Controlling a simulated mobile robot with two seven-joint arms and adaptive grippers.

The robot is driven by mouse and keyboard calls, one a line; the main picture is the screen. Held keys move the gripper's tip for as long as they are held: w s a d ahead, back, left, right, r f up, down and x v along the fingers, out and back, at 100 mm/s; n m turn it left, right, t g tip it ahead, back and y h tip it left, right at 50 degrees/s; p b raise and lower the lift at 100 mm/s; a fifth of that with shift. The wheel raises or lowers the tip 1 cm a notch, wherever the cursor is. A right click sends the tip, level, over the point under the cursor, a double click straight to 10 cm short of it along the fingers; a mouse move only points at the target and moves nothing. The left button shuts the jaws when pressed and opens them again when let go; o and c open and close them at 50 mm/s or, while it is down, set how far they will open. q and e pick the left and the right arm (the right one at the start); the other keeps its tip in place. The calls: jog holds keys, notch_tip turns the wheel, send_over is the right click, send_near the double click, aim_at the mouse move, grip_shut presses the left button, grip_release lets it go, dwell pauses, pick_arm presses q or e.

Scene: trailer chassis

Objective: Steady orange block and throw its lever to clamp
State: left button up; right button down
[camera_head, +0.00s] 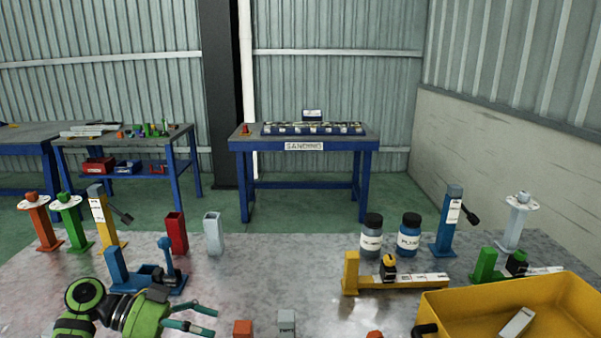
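A small orange block (243,329) stands at the front edge of the metal table, cut by the bottom of the picture. Another orange piece (375,334) barely shows farther right. No lever is visible on either. My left gripper (216,322) is low at the front left, its two teal fingers apart with nothing between them, to the left of the orange block.
A grey block (287,322) stands beside the orange block. A yellow clamp base (351,272), bottles (371,240), a green clamp (485,264) and a yellow bin (455,318) occupy the right. Orange (41,227), green (73,224) and yellow (105,220) posts stand left. The table middle is clear.

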pick_arm(q)
jog(key=v, duration=1)
jog(key=shift+a, duration=0.4)
jog(key=shift+s, duration=0.1)
